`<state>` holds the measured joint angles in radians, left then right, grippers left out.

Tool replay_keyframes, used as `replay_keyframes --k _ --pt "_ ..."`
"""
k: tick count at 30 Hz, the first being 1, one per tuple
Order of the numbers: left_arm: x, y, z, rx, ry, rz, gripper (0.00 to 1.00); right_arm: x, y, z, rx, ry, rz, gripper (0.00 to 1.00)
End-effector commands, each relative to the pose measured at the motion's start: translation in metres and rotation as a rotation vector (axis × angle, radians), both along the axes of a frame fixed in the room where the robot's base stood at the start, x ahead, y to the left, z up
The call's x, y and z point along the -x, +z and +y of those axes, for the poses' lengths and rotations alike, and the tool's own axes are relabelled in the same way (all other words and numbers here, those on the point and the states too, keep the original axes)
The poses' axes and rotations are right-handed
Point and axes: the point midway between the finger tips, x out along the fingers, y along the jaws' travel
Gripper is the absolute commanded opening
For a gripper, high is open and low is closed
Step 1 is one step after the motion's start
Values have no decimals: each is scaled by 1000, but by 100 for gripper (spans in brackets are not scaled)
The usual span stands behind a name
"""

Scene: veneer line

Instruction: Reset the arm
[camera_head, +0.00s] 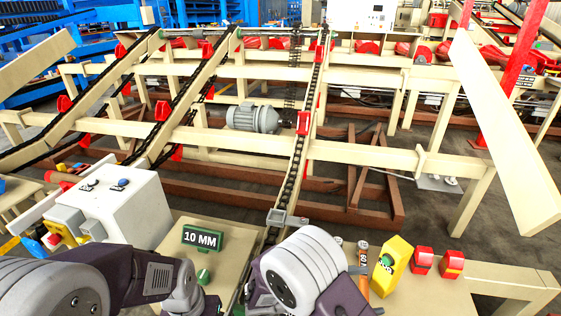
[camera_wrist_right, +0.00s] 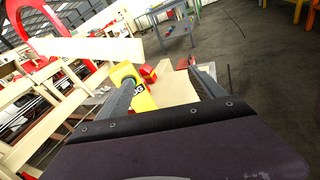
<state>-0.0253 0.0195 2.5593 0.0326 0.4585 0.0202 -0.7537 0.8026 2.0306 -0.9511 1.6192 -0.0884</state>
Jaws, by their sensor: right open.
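In the head view my right arm's pale rounded joint fills the lower middle. My right gripper (camera_head: 358,271) shows only in small part beside it, low over the bench. In the right wrist view the gripper's two grey fingers (camera_wrist_right: 165,88) are spread apart with nothing held between them. A yellow block (camera_wrist_right: 140,97) with dark lettering lies beyond and partly behind the left finger. My left arm enters at the bottom left of the head view; its gripper is not visible.
The yellow block (camera_head: 391,265) and two red blocks (camera_head: 422,262) stand on the bench right of my right arm. A green "10 MM" sign (camera_head: 203,238) and white control box (camera_head: 118,212) are left. Chain conveyors (camera_head: 300,160) lie ahead; a pale board (camera_head: 505,130) slants at right.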

Motion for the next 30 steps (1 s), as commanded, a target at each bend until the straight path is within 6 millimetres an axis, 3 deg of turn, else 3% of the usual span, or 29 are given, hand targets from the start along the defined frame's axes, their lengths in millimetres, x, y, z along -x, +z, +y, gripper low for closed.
replay_keyframes --k 3,7,11,14,17,21,23,24,25,30 --pt "0 0 0 0 1 0 0 22 10 -41 -121 -209 -48 78" --pt "0 0 0 0 0 0 0 62 5 -73 -319 -470 -128 78" --pt "0 0 0 0 0 0 0 103 -13 -78 -580 -747 -278 78" --pt "0 0 0 0 0 0 0 119 -31 -60 -800 -947 -450 78" --pt "0 0 0 0 0 0 0 114 -47 -31 -1019 -1107 -653 78" --pt "0 0 0 0 0 0 0 87 -64 8 -1239 -1227 -870 78" --pt "0 0 0 0 0 0 0 65 -66 17 -1318 -1252 -973 78" --pt "1 11 0 0 0 2 0 52 -53 18 -1355 -1238 -1022 78" --pt "1 30 0 0 1 2 0 54 -34 17 -1350 -1239 -1014 78" --pt "0 86 0 0 0 0 0 54 21 17 -1347 -1236 -1008 78"
